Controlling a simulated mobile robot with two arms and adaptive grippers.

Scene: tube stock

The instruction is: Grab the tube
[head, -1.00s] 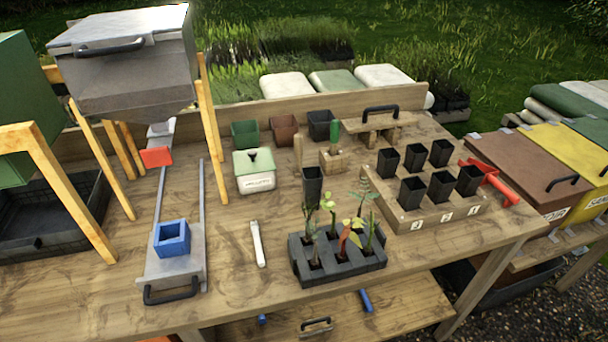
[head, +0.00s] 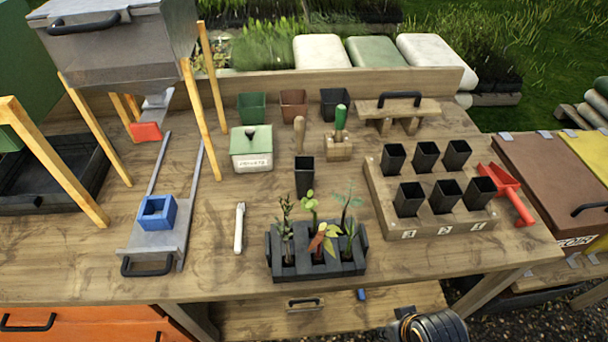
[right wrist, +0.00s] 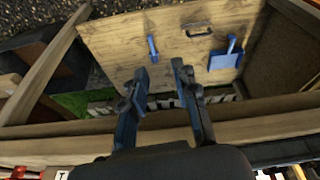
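A single black square tube pot (head: 305,177) stands upright on the wooden bench (head: 215,265), just behind the seedling tray. Several more black tubes, such as the front left one (head: 408,199), stand in a wooden block (head: 400,232). A dark tray (head: 318,268) at the front holds several seedlings. A slim white stick-like item (head: 239,228) lies left of it. In the right wrist view my right gripper (right wrist: 161,72) is open and empty, above a lower board with blue tools. Part of my right arm shows at the bottom of the head view. My left gripper is not in view.
A red scoop (head: 512,195) lies right of the block. A green-lidded box (head: 251,148) and small pots stand behind. The bench's front left is clear.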

